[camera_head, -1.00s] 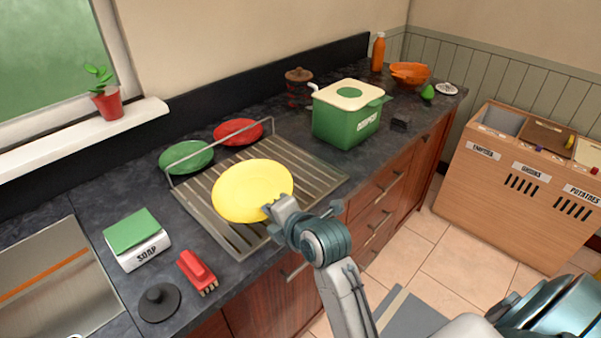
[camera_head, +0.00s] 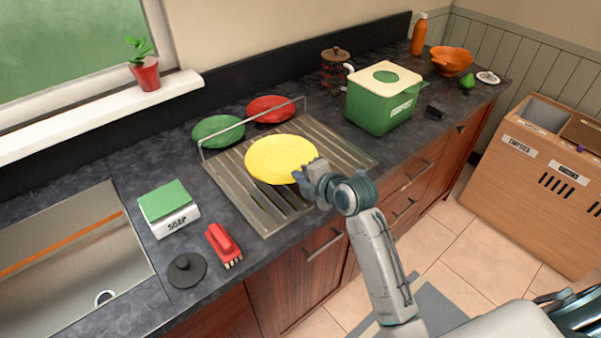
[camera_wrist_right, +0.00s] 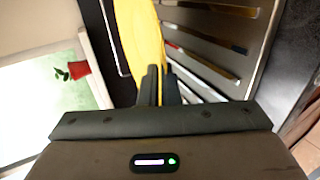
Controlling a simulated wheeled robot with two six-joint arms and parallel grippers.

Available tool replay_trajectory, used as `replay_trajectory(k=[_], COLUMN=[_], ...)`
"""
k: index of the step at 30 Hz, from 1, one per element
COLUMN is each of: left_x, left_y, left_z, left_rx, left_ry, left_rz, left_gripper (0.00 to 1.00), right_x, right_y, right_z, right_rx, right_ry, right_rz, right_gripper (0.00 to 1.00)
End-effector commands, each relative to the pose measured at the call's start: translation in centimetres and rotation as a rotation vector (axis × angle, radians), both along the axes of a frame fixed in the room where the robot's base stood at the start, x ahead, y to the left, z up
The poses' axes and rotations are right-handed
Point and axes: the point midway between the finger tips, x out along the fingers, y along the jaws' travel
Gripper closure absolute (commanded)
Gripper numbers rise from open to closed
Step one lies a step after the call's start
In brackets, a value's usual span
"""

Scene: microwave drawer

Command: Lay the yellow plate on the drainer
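The yellow plate (camera_head: 278,158) shows over the slatted metal drainer (camera_head: 335,150) on the counter in the head view. My right gripper (camera_head: 311,176) is shut on the plate's near right edge. In the right wrist view, the two fingers (camera_wrist_right: 161,88) close on the rim of the yellow plate (camera_wrist_right: 140,35), with the drainer slats (camera_wrist_right: 205,65) beyond. I cannot tell whether the plate touches the slats. My left gripper is not in view.
A green plate (camera_head: 218,131) and a red plate (camera_head: 270,109) lie behind the drainer's wire rail (camera_head: 250,122). A green compost bin (camera_head: 378,110) stands right of the drainer. A soap box (camera_head: 174,219), red brush (camera_head: 223,243) and sink (camera_head: 75,255) are to the left.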

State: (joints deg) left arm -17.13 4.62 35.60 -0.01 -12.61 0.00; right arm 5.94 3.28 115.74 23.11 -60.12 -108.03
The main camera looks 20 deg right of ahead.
Motion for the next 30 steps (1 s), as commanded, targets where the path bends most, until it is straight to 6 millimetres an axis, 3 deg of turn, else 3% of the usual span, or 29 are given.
replay_trajectory(k=[3, 7, 15, 26, 28, 30], left_x=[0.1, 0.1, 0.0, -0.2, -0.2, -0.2], left_y=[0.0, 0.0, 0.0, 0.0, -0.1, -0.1], left_z=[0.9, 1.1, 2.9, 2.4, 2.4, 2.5], left_rx=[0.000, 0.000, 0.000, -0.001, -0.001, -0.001], left_ry=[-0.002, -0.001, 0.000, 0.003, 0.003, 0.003], left_rz=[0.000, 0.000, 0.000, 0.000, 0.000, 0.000], left_gripper=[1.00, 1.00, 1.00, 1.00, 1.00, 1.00], right_x=[1.9, 2.7, 2.7, 2.7, 2.7, 2.7], right_y=[-0.6, -0.9, -0.9, -0.9, -0.9, -0.9], right_z=[0.1, -0.3, -3.4, -4.1, -4.1, -4.1], right_rx=[-0.001, 0.000, 0.000, -0.001, -0.001, -0.001], right_ry=[0.000, 0.001, 0.003, -0.001, 0.000, 0.000], right_rz=[0.000, 0.000, 0.000, 0.000, 0.000, 0.000], right_gripper=[1.00, 1.00, 1.00, 1.00, 0.89, 0.88])
